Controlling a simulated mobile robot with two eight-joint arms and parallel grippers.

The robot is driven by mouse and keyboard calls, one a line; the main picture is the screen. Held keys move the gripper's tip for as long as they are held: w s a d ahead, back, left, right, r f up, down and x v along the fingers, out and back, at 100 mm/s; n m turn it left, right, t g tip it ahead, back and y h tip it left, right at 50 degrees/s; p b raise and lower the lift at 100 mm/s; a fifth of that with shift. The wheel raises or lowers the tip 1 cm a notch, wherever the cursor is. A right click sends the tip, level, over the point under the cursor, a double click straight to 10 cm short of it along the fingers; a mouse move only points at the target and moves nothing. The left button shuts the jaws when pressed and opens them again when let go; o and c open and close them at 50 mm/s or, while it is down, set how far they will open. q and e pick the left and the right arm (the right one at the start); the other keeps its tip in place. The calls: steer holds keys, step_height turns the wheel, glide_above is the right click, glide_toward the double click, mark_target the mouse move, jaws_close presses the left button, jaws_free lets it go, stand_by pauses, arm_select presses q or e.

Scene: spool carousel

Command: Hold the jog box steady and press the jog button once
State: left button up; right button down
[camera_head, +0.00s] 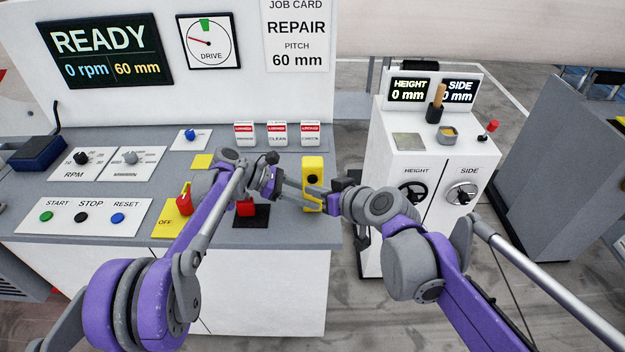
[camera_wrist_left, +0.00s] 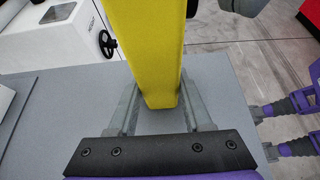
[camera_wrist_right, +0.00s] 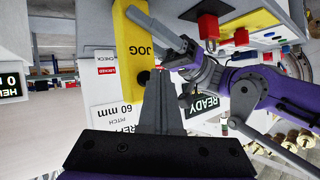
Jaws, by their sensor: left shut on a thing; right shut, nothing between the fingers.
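The yellow jog box (camera_head: 313,172) stands upright near the right end of the grey bench, with a dark round button (camera_head: 313,180) on its face. My left gripper (camera_head: 306,198) is shut on the box; in the left wrist view its fingers lie along both sides of the yellow body (camera_wrist_left: 148,50). My right gripper (camera_head: 328,201) is shut and empty, close to the box from the right. In the right wrist view its closed fingertips (camera_wrist_right: 161,76) are by the box (camera_wrist_right: 130,45), below the JOG lettering. They partly hide the button, and I cannot tell whether they touch it.
A red switch (camera_head: 246,208) on a black plate and a yellow OFF plate (camera_head: 172,218) lie left of the box. Tags (camera_head: 277,133) stand behind. A white cabinet (camera_head: 400,160) with handwheels stands right, across a gap. The READY display (camera_head: 105,50) shows 0 rpm.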

steer(key=shift+w, duration=0.2)
steer(key=shift+w, duration=0.25)
steer(key=shift+w, duration=0.4)
stand_by(0.8)
steer(key=shift+s, duration=0.85)
steer(key=s, duration=0.5)
stand_by(0.3)
stand_by(0.5)
